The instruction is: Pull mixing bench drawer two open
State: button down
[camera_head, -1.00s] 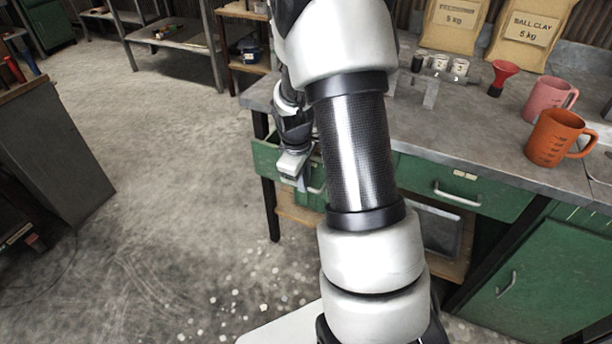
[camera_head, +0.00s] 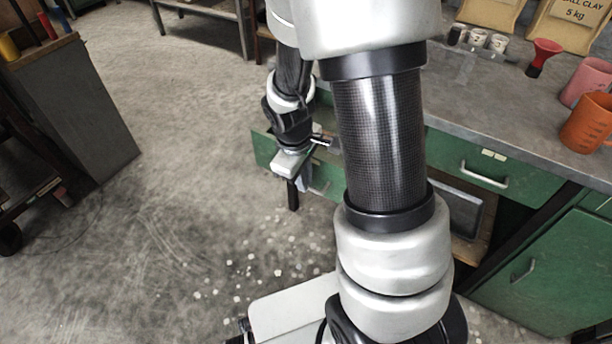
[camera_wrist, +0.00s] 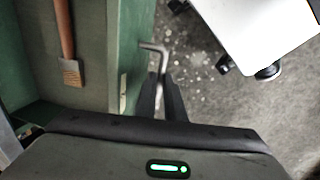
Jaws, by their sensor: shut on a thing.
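The mixing bench (camera_head: 500,130) has a grey top and green drawers. Its left drawer (camera_head: 263,150) stands pulled out, mostly behind my arm in the head view. In the wrist view its green front (camera_wrist: 130,40) carries a metal bar handle (camera_wrist: 154,47), and its inside is visible. My gripper (camera_wrist: 164,85) has its dark fingers closed together on the handle. In the head view my gripper (camera_head: 305,178) is at the drawer front, its fingertips partly hidden. The other drawer (camera_head: 480,168), to the right, is shut, with its handle in plain view.
A brush (camera_wrist: 70,55) lies inside the open drawer. Orange (camera_head: 588,123) and pink (camera_head: 588,80) jugs and a red funnel (camera_head: 543,57) stand on the bench. A green cupboard (camera_head: 530,265) is below right. A grey cabinet (camera_head: 75,110) stands left; the floor between is clear.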

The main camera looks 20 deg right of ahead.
jog(key=c, duration=1.8)
grip_release()
jog(key=shift+c, duration=0.2)
jog(key=shift+r, duration=0.1)
notch_tip(320, 180, up, 17)
jog(key=s+a+p, duration=0.2)
jog(key=p, duration=0.3)
jog(key=shift+a, duration=0.35)
jog(key=shift+s, duration=0.1)
